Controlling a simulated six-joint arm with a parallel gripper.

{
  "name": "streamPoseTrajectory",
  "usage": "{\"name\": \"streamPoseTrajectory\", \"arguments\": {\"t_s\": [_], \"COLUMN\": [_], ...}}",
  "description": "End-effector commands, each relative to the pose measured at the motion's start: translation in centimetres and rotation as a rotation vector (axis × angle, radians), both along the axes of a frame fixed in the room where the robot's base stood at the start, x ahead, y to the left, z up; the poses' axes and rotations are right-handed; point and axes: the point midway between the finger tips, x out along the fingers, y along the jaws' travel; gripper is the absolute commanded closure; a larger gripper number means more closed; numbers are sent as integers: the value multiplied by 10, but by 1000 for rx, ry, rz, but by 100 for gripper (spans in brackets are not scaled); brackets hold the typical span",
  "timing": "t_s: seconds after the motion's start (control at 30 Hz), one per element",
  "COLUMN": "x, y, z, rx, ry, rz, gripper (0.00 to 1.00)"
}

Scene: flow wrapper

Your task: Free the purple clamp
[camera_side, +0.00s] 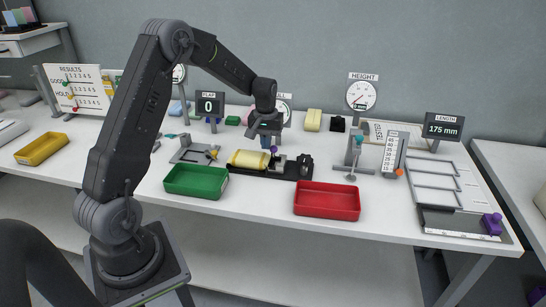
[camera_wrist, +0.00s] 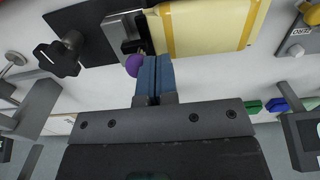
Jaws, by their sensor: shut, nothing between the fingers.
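The purple ball knob (camera_side: 273,150) of a clamp stands beside the metal block (camera_side: 280,161) on a black base plate (camera_side: 262,174). In the wrist view the purple knob (camera_wrist: 134,65) is just left of my fingertips; whether they touch cannot be told. A yellow pack (camera_side: 249,159) lies at the block's left end, and it also shows in the wrist view (camera_wrist: 208,25). My gripper (camera_side: 267,143) is above the fixture, its blue fingers (camera_wrist: 154,62) shut together and empty. They hide part of the clamp. Another purple block (camera_side: 491,223) sits on the length gauge at far right.
A black star knob (camera_side: 305,165) stands at the plate's right end. A green tray (camera_side: 196,182) and a red tray (camera_side: 327,201) lie in front. A metal stand (camera_side: 354,158) is to the right. Gauges stand behind.

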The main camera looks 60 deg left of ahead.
Motion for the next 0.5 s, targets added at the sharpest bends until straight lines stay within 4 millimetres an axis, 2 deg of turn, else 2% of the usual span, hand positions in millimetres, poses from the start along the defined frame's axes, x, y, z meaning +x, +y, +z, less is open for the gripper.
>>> {"name": "streamPoseTrajectory", "arguments": {"t_s": [0.5], "x": [7], "y": [-6], "z": [4], "rx": [1], "ry": [-2], "rz": [0], "gripper": [100]}}
